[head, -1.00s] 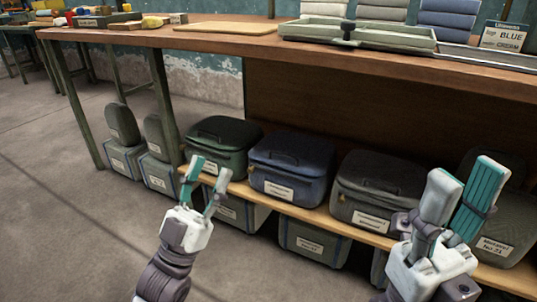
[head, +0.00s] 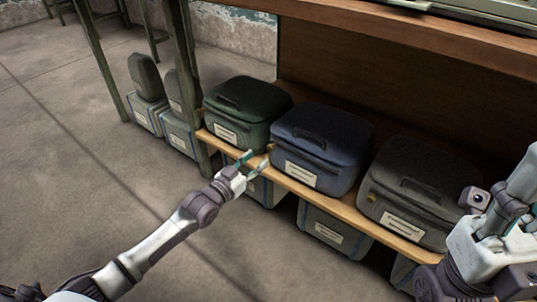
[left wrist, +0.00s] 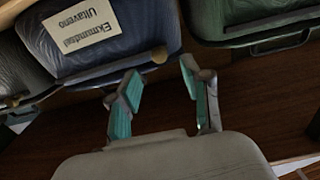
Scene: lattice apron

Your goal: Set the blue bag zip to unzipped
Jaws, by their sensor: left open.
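The blue bag (head: 318,150) sits on the low wooden shelf, between a green bag and a grey bag, with a white label on its front. A small tan zip pull (head: 270,147) shows at its left front corner. My left gripper (head: 256,159) is open just in front of that corner. In the left wrist view the blue bag (left wrist: 115,48) is upside down and the tan pull (left wrist: 159,55) lies near the gap between the open fingertips (left wrist: 161,69). I cannot tell whether they touch it. My right gripper (head: 525,178) is partly cut off at the right edge.
The green bag (head: 240,106) stands close on the left and the grey bag (head: 420,190) on the right. The tabletop (head: 400,28) overhangs the shelf (head: 310,194). Crates stand below. A table leg (head: 188,80) is at left; the floor in front is open.

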